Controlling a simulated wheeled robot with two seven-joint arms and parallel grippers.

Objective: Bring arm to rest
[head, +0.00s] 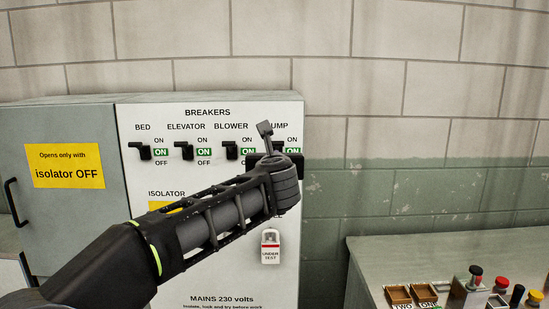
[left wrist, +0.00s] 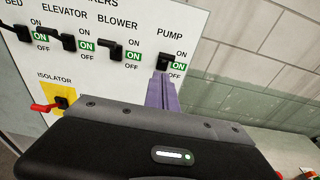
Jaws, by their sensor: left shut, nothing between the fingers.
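My left arm comes in from the left in the head view and reaches up across the breaker panel (head: 215,285). My left gripper (head: 265,130) is in front of the panel's upper right, covering part of the PUMP breaker. In the left wrist view the fingers (left wrist: 162,88) are shut together and empty, with their tips just below the PUMP lever (left wrist: 164,62) in the picture. I cannot tell whether they touch it. My right gripper is not in view.
BED (head: 140,150), ELEVATOR (head: 184,150) and BLOWER levers (head: 232,150) have green ON windows, as does PUMP. The red isolator handle (left wrist: 45,108) shows below. An UNDER TEST tag (head: 270,246) hangs on the panel. A grey cabinet (head: 60,220) stands left; a control desk (head: 400,253) stands right.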

